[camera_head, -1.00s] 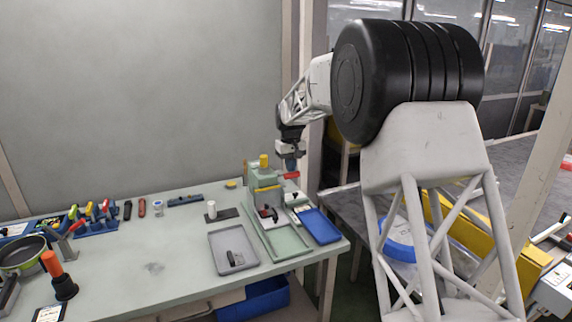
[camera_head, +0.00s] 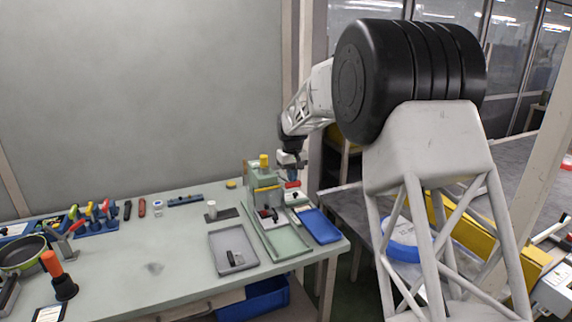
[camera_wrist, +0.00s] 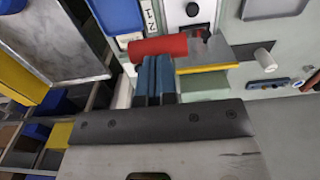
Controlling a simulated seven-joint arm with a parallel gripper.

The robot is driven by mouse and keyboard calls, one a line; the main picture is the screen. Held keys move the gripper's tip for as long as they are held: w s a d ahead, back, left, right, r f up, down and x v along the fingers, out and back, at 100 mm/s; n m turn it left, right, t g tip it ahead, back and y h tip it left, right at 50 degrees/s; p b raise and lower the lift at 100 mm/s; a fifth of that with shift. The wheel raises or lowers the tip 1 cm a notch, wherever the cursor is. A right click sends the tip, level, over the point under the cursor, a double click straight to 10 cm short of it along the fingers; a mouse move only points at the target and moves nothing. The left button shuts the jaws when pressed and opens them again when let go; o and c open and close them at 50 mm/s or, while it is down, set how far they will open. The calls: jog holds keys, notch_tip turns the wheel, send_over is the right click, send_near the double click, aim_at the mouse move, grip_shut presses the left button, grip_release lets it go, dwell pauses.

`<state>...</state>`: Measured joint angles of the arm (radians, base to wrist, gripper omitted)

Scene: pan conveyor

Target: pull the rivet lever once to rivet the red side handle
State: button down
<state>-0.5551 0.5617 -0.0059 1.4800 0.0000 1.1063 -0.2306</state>
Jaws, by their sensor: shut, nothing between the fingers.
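The rivet press (camera_head: 262,182) is a pale green block with a yellow cap near the back right of the bench. Its lever ends in a red grip (camera_head: 293,184), which lies across the upper middle of the wrist view (camera_wrist: 158,47). My gripper (camera_head: 292,172) is above and close to the red grip. Its blue fingers (camera_wrist: 155,62) are together and empty, with their tips at the grip's edge in the wrist view; I cannot tell whether they touch. A small dark and red part (camera_head: 268,213) sits at the press's front, possibly the side handle; its details are too small to tell.
A grey tray (camera_head: 218,261) lies left of the press and a blue tray (camera_head: 335,234) lies right of it. A green pan (camera_head: 24,252) and a rack of coloured handles (camera_head: 98,226) stand at the far left. The bench's middle is clear.

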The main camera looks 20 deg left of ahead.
jog(key=shift+s+d+f, duration=0.15)
jog(key=shift+f, duration=0.3)
jog(key=shift+s+d+f, duration=0.15)
jog(key=shift+f, duration=0.55)
jog(key=shift+s+d+f, duration=0.15)
jog(key=shift+f, duration=1.15)
jog(key=shift+r, duration=5.15)
jog(key=shift+r, duration=0.4)
notch_tip(320, 180, up, 9)
send_over(293, 186)
jog(key=shift+d, duration=0.3)
jog(key=shift+d, duration=0.1)
